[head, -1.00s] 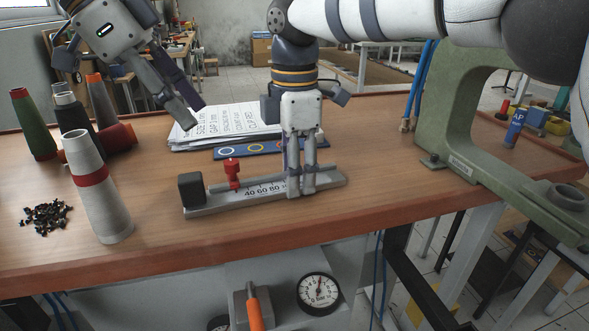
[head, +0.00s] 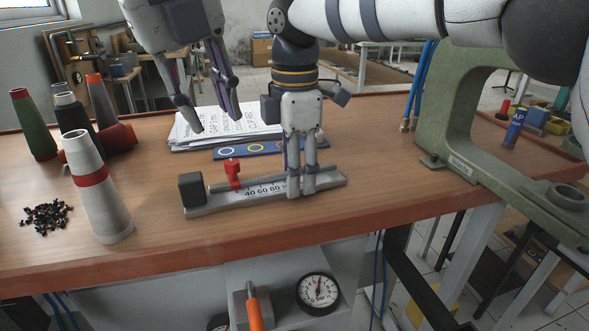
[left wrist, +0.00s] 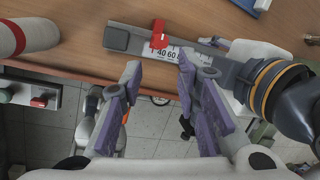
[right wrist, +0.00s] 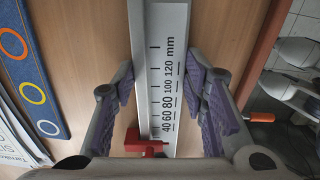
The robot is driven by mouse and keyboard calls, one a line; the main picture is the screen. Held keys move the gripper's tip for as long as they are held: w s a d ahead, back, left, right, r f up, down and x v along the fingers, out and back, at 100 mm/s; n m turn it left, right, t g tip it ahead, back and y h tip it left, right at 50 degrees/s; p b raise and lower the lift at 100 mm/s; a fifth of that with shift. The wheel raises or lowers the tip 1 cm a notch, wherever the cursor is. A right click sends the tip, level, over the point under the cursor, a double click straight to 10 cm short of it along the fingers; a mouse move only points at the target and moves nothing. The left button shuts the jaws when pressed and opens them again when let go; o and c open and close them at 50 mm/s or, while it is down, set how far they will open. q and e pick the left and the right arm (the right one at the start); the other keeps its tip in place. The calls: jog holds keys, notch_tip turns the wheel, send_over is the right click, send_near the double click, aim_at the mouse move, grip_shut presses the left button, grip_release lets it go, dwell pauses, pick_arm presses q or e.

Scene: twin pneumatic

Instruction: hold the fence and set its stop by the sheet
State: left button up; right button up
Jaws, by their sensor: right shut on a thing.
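The fence (head: 218,204) is a grey ruled bar with a dark block at its left end, lying on the bench. My left gripper (head: 216,122) is open and empty, above and behind the stop. The sheet (head: 225,122) lies behind the fence, with printed lines partly hidden by my left fingers.
A blue strip with coloured rings (head: 230,152) lies between sheet and fence. A white cone with a red band (head: 95,190) and black bits (head: 46,216) stand left. A green press frame (head: 445,140) stands right. The bench front edge is close to the fence.

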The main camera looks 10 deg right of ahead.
aim_at(231, 161)
pick_arm(q)
jog(key=w+f+m, duration=0.1)
jog(key=f+m, duration=0.1)
jog(key=f, duration=0.1)
jog(key=w+d+f+m+t, duration=0.1)
jog(key=f+m, duration=0.1)
jog(key=f, duration=0.2)
jog(key=w+f+m+y, duration=0.1)
jog(key=f+m, duration=0.1)
jog(key=f, duration=0.1)
jog(key=shift+w+d+f+t, duration=0.3)
jog(key=shift+d+f+t, duration=0.05)
jog(key=shift+d+t, duration=0.05)
